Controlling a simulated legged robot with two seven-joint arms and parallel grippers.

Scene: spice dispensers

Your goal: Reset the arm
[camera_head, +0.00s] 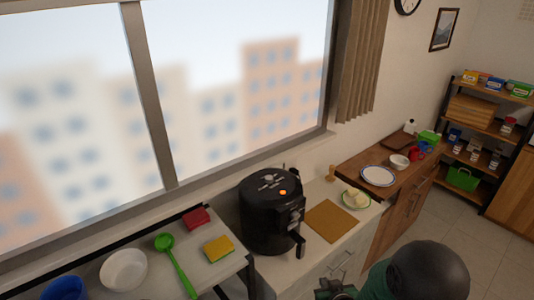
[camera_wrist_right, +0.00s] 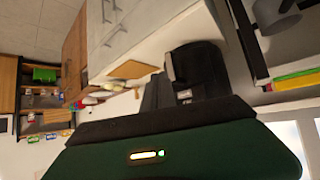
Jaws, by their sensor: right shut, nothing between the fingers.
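My right gripper (camera_head: 334,289) shows at the bottom edge of the head view, small and dark, beside my dark green and black arm. It is shut and empty, below and to the right of the black air fryer (camera_head: 270,212), in front of the cabinet drawers. In the right wrist view the sideways picture shows my dark green wrist housing across the bottom, with the black air fryer (camera_wrist_right: 195,75) beyond it. No object shows in the gripper. My left gripper is not in view.
A wooden board (camera_head: 330,221) lies right of the fryer, near a plate with pale food (camera_head: 355,198). A green ladle (camera_head: 175,265), sponge (camera_head: 218,248) and white bowl (camera_head: 123,270) are on the left counter. A shelf (camera_head: 490,130) stands far right. Open floor lies at the right.

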